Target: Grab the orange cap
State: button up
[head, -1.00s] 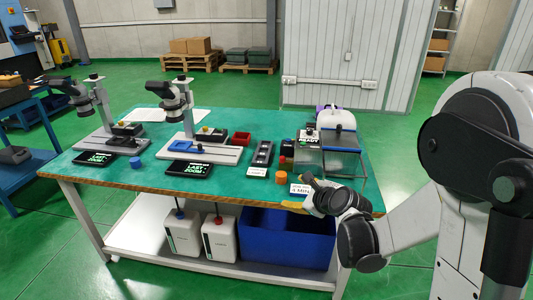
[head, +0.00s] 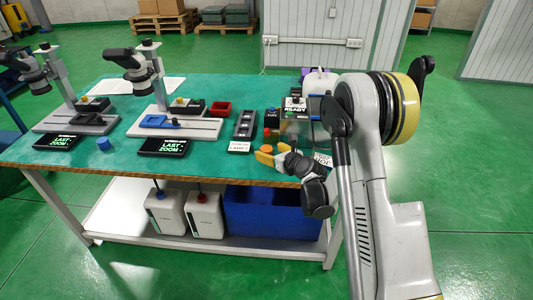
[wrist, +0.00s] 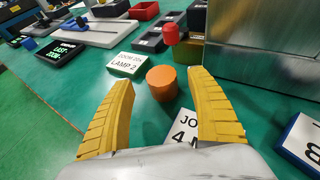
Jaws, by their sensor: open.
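The orange cap (wrist: 162,83) is a short cylinder standing upright on the green table top. In the wrist view it lies between the tips of my two yellow fingers, with green table visible on both sides. My gripper (wrist: 161,80) is open and empty, and neither finger appears to touch the cap. In the head view the cap (head: 267,148) shows small, just behind the yellow fingers of my gripper (head: 264,156), near the table's front edge. The cap's lower rear side is hidden.
A red-topped part (wrist: 171,33) stands behind the cap. A LAMP-2 card block (wrist: 126,63) is left of it. A printed card (wrist: 188,128) lies near the right finger. A large metal box (wrist: 262,50) rises at right. A blue bin (head: 275,215) sits below the table.

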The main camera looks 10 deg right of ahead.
aim_at(267, 149)
jog(key=b+x, duration=0.1)
jog(key=x, duration=0.2)
jog(key=shift+d+f, duration=0.15)
jog(key=shift+f, duration=0.05)
jog(key=shift+w, duration=0.25)
jog(key=shift+r, duration=0.1)
jog(key=c, duration=1.1)
